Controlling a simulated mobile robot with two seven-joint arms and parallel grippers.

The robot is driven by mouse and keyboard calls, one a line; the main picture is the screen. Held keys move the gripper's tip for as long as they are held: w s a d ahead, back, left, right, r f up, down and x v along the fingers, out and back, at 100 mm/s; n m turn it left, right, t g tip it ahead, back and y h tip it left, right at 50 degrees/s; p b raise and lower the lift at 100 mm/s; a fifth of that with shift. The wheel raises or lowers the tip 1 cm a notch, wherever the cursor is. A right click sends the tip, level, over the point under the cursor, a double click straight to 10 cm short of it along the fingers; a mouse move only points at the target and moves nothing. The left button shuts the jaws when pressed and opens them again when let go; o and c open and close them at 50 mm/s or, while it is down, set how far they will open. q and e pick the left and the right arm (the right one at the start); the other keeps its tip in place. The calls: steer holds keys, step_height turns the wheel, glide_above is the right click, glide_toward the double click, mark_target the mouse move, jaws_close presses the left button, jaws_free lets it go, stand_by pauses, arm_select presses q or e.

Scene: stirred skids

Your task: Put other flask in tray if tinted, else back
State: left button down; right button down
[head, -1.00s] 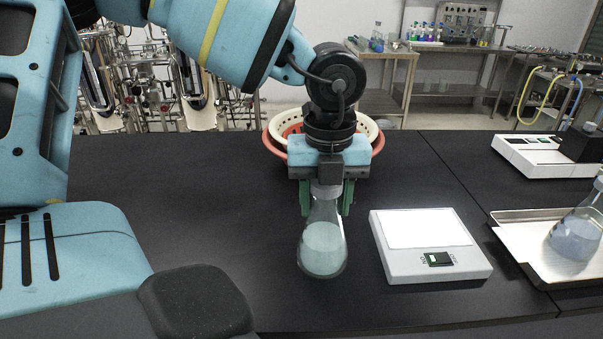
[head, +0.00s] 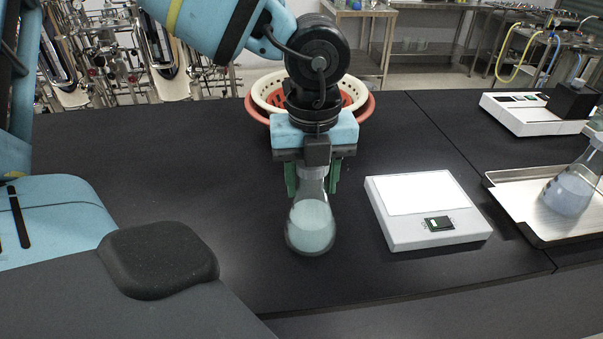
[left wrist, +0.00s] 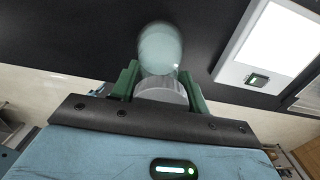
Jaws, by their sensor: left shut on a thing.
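My left gripper (head: 312,180) is shut on the neck of a flask (head: 311,227) holding a pale blue-green, cloudy liquid. The flask hangs upright below the green fingers; I cannot tell whether its base touches the table. It also shows in the left wrist view (left wrist: 161,50) between the fingers (left wrist: 160,85). A second flask (head: 570,192), with pale blue liquid, stands in the metal tray (head: 522,205) at the right. My right gripper is not in view.
A white stirrer or scale (head: 425,208) with a small display lies between the held flask and the tray. Nested cream and red baskets (head: 361,106) stand behind my gripper. Another white device (head: 530,118) is at the back right. The black table is clear on the left.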

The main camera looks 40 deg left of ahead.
arm_select(q)
steer(key=shift+f, duration=0.5)
steer(key=shift+d, duration=0.1)
steer(key=c, duration=0.7)
jaws_free()
step_height(320, 180, up, 12)
steer(key=shift+r, duration=0.1)
